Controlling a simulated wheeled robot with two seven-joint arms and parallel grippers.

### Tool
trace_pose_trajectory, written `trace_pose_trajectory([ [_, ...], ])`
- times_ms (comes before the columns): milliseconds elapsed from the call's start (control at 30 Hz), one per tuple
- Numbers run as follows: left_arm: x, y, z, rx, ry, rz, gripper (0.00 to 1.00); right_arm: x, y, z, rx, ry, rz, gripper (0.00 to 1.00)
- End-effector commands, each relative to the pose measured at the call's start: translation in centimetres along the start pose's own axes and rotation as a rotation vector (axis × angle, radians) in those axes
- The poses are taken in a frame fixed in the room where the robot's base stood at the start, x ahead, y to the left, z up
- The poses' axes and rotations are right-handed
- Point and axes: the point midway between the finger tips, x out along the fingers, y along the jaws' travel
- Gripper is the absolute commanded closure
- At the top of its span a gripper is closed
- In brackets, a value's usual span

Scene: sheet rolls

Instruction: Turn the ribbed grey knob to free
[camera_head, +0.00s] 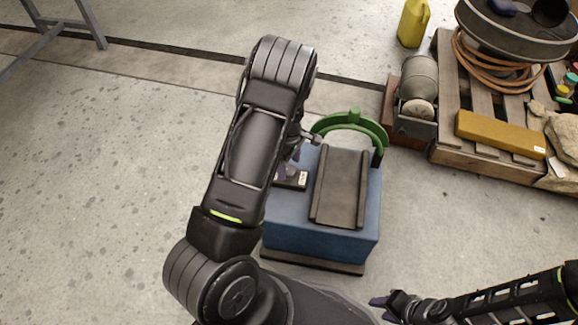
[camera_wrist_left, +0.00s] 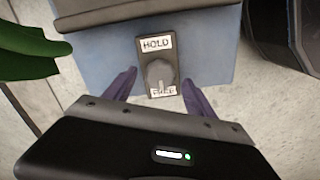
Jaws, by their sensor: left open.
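In the left wrist view the ribbed grey knob (camera_wrist_left: 159,73) sits on a dark plate (camera_wrist_left: 144,55) on the blue box's face. A white HOLD label (camera_wrist_left: 157,43) is above it and a white FREE label (camera_wrist_left: 170,91) below. The knob's narrow lower end points down and overlaps the FREE label. My left gripper (camera_wrist_left: 158,77) is open, its purple fingers on either side of the knob, with gaps visible. In the head view my left arm partly hides the plate, and the knob is hard to make out. My right gripper (camera_head: 384,302) is low, away from the box.
The blue box (camera_head: 320,242) carries a dark cradle (camera_head: 340,185) and a green arch (camera_head: 350,119). A pallet (camera_head: 455,151) with a yellow bar (camera_head: 500,134), hose and reel stands right. A motor-like unit (camera_head: 417,85) stands behind the box.

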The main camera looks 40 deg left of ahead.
Motion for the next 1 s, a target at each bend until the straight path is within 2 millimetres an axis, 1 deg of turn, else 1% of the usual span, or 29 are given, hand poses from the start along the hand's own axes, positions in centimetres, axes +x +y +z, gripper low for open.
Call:
trace_pose_trajectory([
  [33,-1.2,0.1,0.0,0.001,-0.001,0.002,0.35,-0.5,-0.2,0.0,0.0,0.0,0.0,0.64],
  [200,-4.0,0.1,0.1,0.001,-0.001,0.002,0.35,-1.2,-0.5,0.0,-0.001,0.0,0.0,0.64],
  [333,-5.4,0.0,0.0,0.0,0.0,0.001,0.35,-1.5,-0.6,0.0,-0.002,0.0,0.0,0.64],
  [467,-5.9,0.0,0.0,0.0,0.0,-0.001,0.35,-1.6,-0.6,0.0,-0.002,0.0,0.0,0.64],
  [1000,-5.8,0.0,0.0,0.0,-0.001,-0.001,0.35,-1.5,-0.6,0.0,-0.002,0.0,0.0,0.64],
])
